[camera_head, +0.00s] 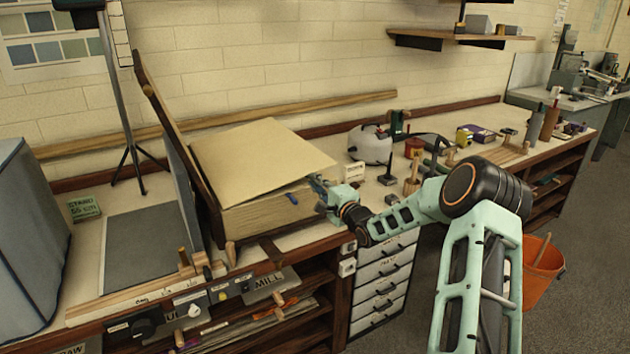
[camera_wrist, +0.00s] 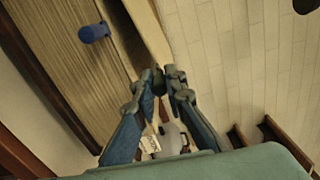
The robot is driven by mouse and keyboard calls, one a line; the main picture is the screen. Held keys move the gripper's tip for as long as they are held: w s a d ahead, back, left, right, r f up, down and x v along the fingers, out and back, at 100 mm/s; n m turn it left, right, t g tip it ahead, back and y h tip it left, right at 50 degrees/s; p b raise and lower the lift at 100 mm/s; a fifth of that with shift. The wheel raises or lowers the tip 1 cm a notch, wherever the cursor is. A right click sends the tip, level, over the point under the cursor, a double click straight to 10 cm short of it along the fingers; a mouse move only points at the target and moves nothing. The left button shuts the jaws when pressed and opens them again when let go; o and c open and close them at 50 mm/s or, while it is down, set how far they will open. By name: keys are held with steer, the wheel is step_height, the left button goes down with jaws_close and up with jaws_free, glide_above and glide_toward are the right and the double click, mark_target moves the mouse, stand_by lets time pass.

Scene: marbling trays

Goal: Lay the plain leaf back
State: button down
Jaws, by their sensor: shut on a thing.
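The plain leaf (camera_head: 255,155) is a large buff sheet on top of a thick block of paper (camera_head: 265,212) on the bench. Its near right part is raised a little, with a dark gap under it. My gripper (camera_head: 318,184) is at the leaf's right corner, shut on its edge. In the wrist view my gripper's fingertips (camera_wrist: 160,72) meet at the end of the pale leaf (camera_wrist: 148,30). The wrist view shows the block's layered side (camera_wrist: 70,50) beside it. The leaf's underside is mostly hidden in the head view.
A blue peg (camera_head: 292,198) sticks out of the block's front side. A tilted wooden board (camera_head: 165,125) stands left of the block. An orange bucket (camera_head: 540,270) is on the floor.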

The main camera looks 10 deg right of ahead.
steer(key=shift+a, duration=0.1)
steer(key=c, duration=2)
jaws_free()
steer(key=shift+o, duration=0.2)
steer(key=v, duration=1.2)
